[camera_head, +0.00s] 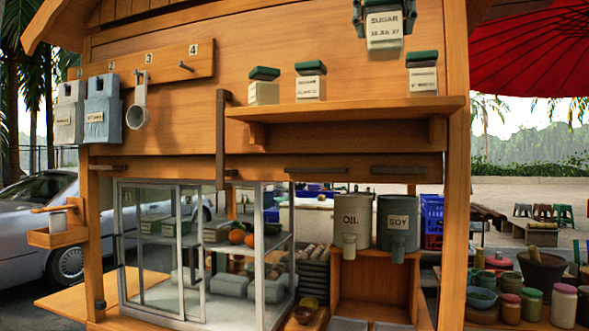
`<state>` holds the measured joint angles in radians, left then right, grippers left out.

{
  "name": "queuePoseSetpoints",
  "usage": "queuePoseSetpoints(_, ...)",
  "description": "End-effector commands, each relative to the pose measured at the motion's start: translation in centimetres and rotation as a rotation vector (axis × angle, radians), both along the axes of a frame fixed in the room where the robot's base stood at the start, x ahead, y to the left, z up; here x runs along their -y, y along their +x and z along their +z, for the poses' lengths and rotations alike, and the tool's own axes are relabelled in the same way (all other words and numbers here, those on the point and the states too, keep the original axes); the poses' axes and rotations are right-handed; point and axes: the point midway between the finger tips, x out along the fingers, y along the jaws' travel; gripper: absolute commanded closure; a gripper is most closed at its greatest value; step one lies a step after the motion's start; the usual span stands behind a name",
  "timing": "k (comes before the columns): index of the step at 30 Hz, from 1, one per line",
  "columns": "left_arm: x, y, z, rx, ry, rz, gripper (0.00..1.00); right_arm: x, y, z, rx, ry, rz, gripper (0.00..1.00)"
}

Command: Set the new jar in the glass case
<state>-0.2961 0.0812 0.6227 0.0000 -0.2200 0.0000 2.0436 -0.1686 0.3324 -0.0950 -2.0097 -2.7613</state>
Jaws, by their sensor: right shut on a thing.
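A white jar labelled SUGAR with a date line (384,40) hangs in the air at the top of the head view, above the wall shelf. My right gripper (384,24) is shut on it, one dark finger at each side; the gripper's upper part is cut off by the frame. The glass case (188,316) stands low in the stall, left of centre, well below and left of the held jar. Its glass front has sliding panels. Inside are green-topped and grey boxes, orange fruit and a green vegetable. My left gripper is not in view.
The wall shelf (345,108) holds three green-lidded jars, with a gap before the right one (422,75). OIL (352,222) and SOY (398,225) canisters stand right of the case. Numbered pegs with hanging holders (103,110) line the upper left wall. A dark vertical bar (221,140) stands at the shelf's left end.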

Motion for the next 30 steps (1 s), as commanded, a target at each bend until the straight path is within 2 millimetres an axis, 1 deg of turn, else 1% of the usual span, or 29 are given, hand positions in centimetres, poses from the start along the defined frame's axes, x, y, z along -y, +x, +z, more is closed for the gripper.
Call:
queuePoseSetpoints(1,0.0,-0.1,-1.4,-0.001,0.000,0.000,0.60,0.0,0.0,-1.3,0.001,0.000,0.000,0.80)
queuePoseSetpoints(5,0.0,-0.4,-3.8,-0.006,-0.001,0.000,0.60,0.0,0.0,-3.7,0.001,0.000,0.000,0.80)
queuePoseSetpoints(6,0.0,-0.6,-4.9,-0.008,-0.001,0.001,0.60,0.0,0.0,-4.8,0.000,0.000,0.000,0.80)
queuePoseSetpoints(8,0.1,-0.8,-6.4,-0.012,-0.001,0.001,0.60,0.0,0.0,-6.4,-0.001,0.000,0.000,0.80)
queuePoseSetpoints(9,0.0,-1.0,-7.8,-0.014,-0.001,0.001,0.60,0.0,0.1,-7.9,-0.001,0.000,0.000,0.80)
queuePoseSetpoints(14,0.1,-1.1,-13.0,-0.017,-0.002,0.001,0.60,0.0,0.3,-13.3,-0.006,0.000,0.001,0.80)
queuePoseSetpoints(15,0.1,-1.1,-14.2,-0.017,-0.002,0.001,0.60,0.0,0.3,-14.6,-0.007,0.000,0.000,0.80)
queuePoseSetpoints(18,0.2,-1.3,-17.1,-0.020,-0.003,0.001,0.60,0.0,0.5,-17.8,-0.011,0.000,0.000,0.80)
queuePoseSetpoints(21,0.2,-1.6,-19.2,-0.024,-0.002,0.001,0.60,0.0,0.7,-20.1,-0.016,0.000,0.000,0.80)
queuePoseSetpoints(25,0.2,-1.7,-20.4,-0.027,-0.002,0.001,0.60,0.0,0.8,-21.4,-0.018,0.000,0.000,0.80)
queuePoseSetpoints(30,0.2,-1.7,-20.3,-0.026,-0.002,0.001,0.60,0.0,0.8,-21.3,-0.017,0.000,0.000,0.80)
